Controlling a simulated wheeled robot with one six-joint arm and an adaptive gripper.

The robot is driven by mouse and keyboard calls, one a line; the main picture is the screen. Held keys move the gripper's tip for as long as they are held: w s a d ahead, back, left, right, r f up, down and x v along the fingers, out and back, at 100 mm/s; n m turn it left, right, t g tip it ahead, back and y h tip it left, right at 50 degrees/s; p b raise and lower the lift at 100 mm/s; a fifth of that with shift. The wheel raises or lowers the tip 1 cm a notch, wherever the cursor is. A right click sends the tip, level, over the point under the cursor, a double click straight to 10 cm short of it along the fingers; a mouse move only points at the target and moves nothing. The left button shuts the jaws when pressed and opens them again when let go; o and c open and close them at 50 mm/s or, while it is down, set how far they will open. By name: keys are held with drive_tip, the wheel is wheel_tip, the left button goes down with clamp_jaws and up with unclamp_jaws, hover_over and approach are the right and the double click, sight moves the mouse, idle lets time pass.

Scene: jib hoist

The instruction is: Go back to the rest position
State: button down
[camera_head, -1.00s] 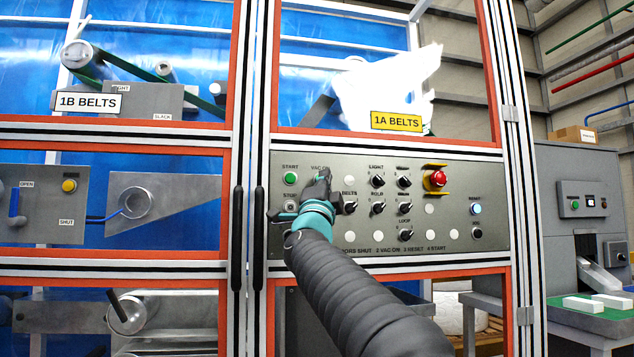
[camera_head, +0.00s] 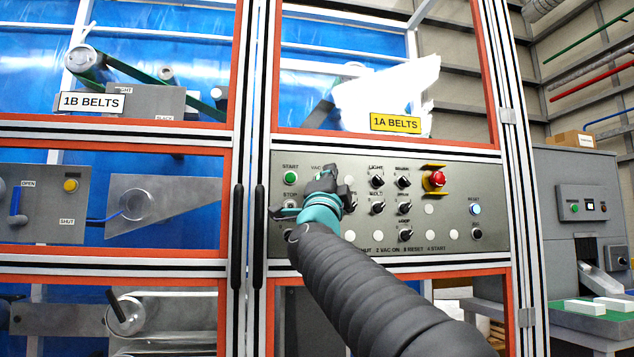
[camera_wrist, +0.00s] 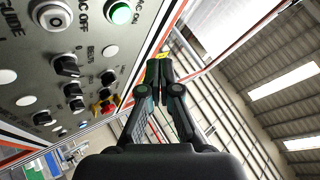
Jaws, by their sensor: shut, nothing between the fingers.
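My gripper (camera_head: 324,178) is in front of the grey control panel (camera_head: 460,170), near its upper left part. In the wrist view my gripper (camera_wrist: 160,72) shows its fingers together with nothing between them. The panel's knobs and buttons show to the left there. The green start button (camera_head: 290,178) is left of my gripper in the head view. My gripper and arm hide part of the panel's left side, including part of the VAC label. I cannot tell the exact gap between my fingertips and the panel.
A red emergency stop (camera_head: 437,179) with a yellow guard sticks out from the panel. Black door handles (camera_head: 258,235) stand left of it. Orange-framed windows (camera_head: 390,146) lie above and below. A grey machine (camera_head: 585,175) stands at the right.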

idle(0.6)
drive_tip(key=s+d+f+n+g+y, duration=0.25)
drive_tip(key=s+f+n+g, duration=0.2)
drive_tip(key=f, duration=0.55)
drive_tip(key=s+d+f+n+g+y, duration=0.25)
drive_tip(key=f+n, duration=0.25)
drive_tip(key=f, duration=0.5)
drive_tip(key=s+d+f+n+g+y, duration=0.25)
drive_tip(key=s+f+n+g, duration=0.2)
drive_tip(key=f, duration=0.55)
drive_tip(key=s+d+f+n+g+h, duration=0.1)
drive_tip(key=s+d+f+g, duration=0.2)
drive_tip(key=s+f, duration=0.5)
drive_tip(key=s+d+f+n+g+h, duration=0.1)
drive_tip(key=s+d+f+g+h, duration=0.1)
drive_tip(key=s+f, duration=0.6)
drive_tip(key=s+d+f+n+g+h, duration=0.1)
drive_tip(key=s+d+f+g, duration=0.3)
drive_tip(key=s+f, duration=0.4)
wheel_tip(320, 180, down, 6)
drive_tip(key=shift+d+r, duration=0.2)
drive_tip(key=shift+d, duration=0.55)
